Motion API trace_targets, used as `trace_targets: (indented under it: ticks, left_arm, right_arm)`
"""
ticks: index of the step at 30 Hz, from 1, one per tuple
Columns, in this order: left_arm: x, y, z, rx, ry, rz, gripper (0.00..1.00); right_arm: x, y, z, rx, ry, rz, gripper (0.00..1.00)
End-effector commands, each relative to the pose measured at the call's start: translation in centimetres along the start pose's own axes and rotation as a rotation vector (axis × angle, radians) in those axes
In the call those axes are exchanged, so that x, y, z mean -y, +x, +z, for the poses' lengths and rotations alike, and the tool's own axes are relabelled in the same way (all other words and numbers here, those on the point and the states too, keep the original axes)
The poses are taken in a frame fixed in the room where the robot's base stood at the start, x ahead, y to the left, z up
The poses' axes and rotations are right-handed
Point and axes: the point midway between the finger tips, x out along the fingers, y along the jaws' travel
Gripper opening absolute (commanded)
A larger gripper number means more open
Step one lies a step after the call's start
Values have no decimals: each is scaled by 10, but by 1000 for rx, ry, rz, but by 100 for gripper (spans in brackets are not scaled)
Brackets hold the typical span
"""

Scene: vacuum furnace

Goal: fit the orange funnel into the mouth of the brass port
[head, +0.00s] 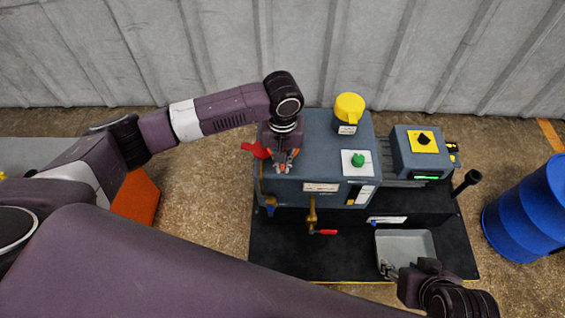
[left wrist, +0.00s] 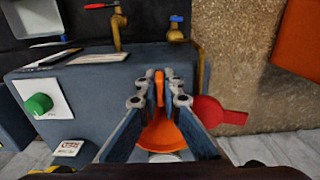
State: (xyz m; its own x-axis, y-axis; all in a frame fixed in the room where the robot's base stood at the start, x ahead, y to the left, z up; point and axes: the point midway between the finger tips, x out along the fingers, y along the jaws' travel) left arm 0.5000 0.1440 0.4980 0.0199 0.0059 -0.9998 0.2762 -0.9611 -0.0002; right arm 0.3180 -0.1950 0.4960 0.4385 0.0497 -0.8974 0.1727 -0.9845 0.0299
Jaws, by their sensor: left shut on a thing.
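The orange funnel (left wrist: 160,136) is between the fingers of my left gripper (left wrist: 160,88) in the left wrist view, its wide part towards the camera. In the head view my left gripper (head: 281,167) is over the left front part of the blue-grey machine top. A brass pipe (left wrist: 200,70) stands at the machine's edge, beside the fingers. The mouth of the brass port is not clearly visible. My right gripper (head: 390,270) is at the grey tray, too small to judge its fingers.
The machine (head: 318,153) has a green knob (head: 358,160), a yellow-capped part (head: 349,107) and a red lever (head: 256,150) close to my left gripper. Brass taps (head: 312,215) project at its front. A grey tray (head: 418,237) lies front right; a blue drum (head: 525,210) stands beyond.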

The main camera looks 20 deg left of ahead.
Motion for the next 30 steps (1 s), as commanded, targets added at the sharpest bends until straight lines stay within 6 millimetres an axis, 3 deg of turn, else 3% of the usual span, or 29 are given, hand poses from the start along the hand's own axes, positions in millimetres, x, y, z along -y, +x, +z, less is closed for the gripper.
trace_targets:
  ticks: [26, 27, 30]
  left_arm:
    - [0, 1, 0, 0, 0, 0, 0]
    - [0, 1, 0, 0, 0, 0, 8]
    - [0, 1, 0, 0, 0, 0, 19]
  right_arm:
    - [-1, -2, 9, 35, 1, 1, 40]
    - [-1, -2, 10, 38, 1, 2, 40]
    - [-1, -2, 10, 40, 1, 2, 40]
